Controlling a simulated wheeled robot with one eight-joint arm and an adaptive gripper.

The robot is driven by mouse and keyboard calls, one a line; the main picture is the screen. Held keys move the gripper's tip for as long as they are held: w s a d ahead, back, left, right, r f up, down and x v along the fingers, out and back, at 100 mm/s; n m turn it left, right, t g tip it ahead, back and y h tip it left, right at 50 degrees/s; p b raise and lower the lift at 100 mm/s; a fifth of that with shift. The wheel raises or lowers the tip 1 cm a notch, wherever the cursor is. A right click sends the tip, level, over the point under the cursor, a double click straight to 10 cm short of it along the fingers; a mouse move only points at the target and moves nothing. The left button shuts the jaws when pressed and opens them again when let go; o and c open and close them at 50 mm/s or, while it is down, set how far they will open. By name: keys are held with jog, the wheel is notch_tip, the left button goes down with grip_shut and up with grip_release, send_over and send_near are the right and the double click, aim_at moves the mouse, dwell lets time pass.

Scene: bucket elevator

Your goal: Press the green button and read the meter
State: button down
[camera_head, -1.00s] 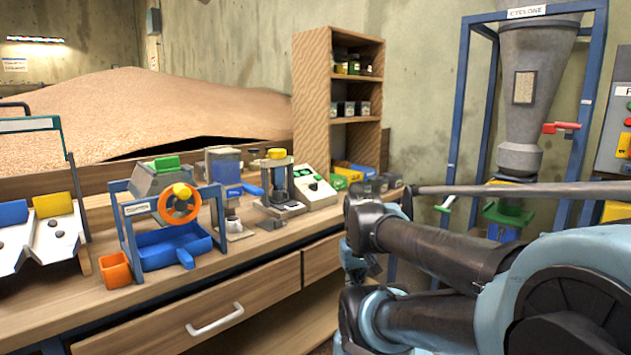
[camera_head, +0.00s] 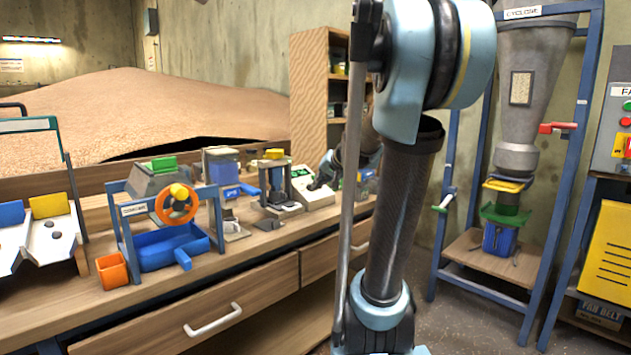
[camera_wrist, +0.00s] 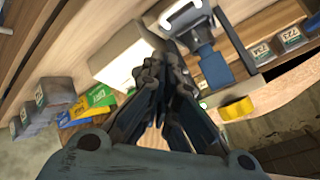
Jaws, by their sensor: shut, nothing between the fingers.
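The meter (camera_head: 314,196) is a pale box on the bench with a green display on its sloped top. My gripper (camera_head: 317,184) is shut and empty, over the right part of the meter's top in the head view. The green button seen earlier on that top is hidden behind my gripper. In the wrist view my gripper (camera_wrist: 163,72) points at the pale meter box (camera_wrist: 118,52). Whether the fingertips touch it cannot be told, and the display face does not show there.
A dark press-like stand (camera_head: 276,182) is just left of the meter. Jars and small boxes (camera_wrist: 45,100) lie on the other side. The blue tray (camera_head: 170,248) and orange cup (camera_head: 112,270) are farther left. A wooden shelf (camera_head: 308,90) stands behind.

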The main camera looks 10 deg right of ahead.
jog(key=w+d+r+m+t, duration=0.1)
jog(key=w+d+r, duration=0.1)
jog(key=w, duration=0.4)
jog(key=w+d+r+m+t, duration=0.2)
jog(key=w, duration=0.5)
jog(key=w+d+r+m+t, duration=0.1)
jog(key=w+d+r, duration=0.1)
jog(key=w, duration=0.5)
jog(key=shift+w+d+r+t, duration=0.15)
jog(key=shift+d+r+t, duration=0.2)
jog(key=shift+d, duration=0.1)
jog(key=shift+w+a+f, duration=0.4)
jog(key=shift+w+f, duration=0.1)
jog(key=shift+f, duration=0.8)
jog(key=shift+w+a+f, duration=0.35)
jog(key=shift+w+f, duration=0.2)
jog(key=shift+f, duration=0.8)
jog(key=shift+w+a+f, duration=0.4)
jog(key=shift+w+f, duration=0.1)
jog(key=shift+f, duration=0.8)
jog(key=shift+w+a+f, duration=0.15)
jog(key=shift+f, duration=0.2)
jog(key=shift+w+a+f, duration=0.15)
jog(key=shift+f, duration=0.2)
jog(key=shift+s+d+r, duration=0.1)
jog(key=shift+r, duration=0.05)
jog(key=shift+s+d+r, duration=0.2)
jog(key=shift+s+r, duration=0.05)
jog(key=shift+r, duration=0.4)
